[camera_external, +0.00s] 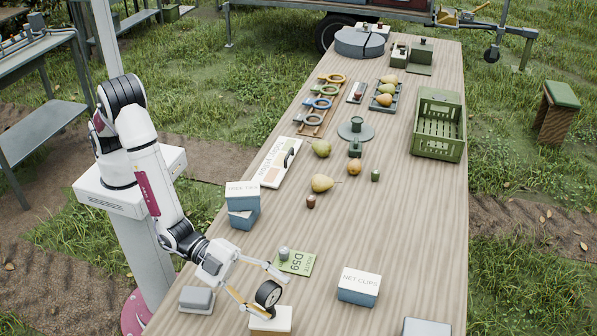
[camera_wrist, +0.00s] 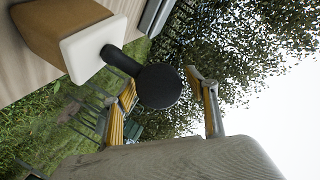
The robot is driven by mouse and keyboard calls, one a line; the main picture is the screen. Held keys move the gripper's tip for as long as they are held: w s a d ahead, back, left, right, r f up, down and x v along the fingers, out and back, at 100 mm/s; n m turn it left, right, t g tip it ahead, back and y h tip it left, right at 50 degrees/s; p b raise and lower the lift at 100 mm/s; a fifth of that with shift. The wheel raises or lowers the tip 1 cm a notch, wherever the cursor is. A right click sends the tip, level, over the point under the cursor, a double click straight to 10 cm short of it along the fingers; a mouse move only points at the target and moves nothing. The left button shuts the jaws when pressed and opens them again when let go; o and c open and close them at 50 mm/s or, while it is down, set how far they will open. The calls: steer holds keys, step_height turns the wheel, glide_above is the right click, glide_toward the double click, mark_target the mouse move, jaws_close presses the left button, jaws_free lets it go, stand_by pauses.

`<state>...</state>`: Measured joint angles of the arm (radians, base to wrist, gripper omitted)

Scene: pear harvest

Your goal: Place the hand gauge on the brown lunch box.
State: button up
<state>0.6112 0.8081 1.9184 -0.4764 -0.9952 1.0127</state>
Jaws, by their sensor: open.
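The hand gauge (camera_external: 268,293), a dark round dial on a short stem, stands upright on the pale lid of the brown lunch box (camera_external: 271,320) at the front edge of the table. In the wrist view the gauge (camera_wrist: 158,86) shows as a black disc, with its stem meeting the white lid of the brown box (camera_wrist: 52,30). My gripper (camera_external: 277,296) is open, with one finger on each side of the dial. In the wrist view the fingers (camera_wrist: 162,82) stand apart, with visible gaps beside the disc. The lower part of the box is cut off in the external view.
A grey box (camera_external: 196,299) lies left of my gripper. A green D59 card (camera_external: 296,263) with a small metal piece lies just behind. A NET CLIPS box (camera_external: 358,290) stands to the right. Pears, ring gauges and a green crate (camera_external: 438,145) are farther back.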

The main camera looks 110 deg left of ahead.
steer(key=shift+r, duration=0.15)
steer(key=v, duration=1.2)
stand_by(0.7)
steer(key=s+a+r+n+g, duration=0.3)
steer(key=s+a+r, duration=0.1)
steer(key=a+r, duration=0.25)
steer(key=s+a+r+n+g, duration=0.25)
steer(key=a+r, duration=0.25)
steer(key=a, duration=0.3)
steer(key=s+a+n+g+y, duration=0.1)
steer(key=s+a+n, duration=0.1)
steer(key=s+a, duration=0.3)
steer(key=s+a+r+n+g+y, duration=0.1)
steer(key=s+a, duration=0.4)
steer(key=s, duration=0.6)
steer(key=s+a+n+g+y, duration=0.1)
steer(key=s+a+n+g, duration=0.1)
steer(key=s+a, duration=0.4)
steer(key=s+n, duration=0.1)
steer(key=s, duration=0.1)
steer(key=shift+s+r, duration=0.3)
steer(key=shift+s, duration=0.05)
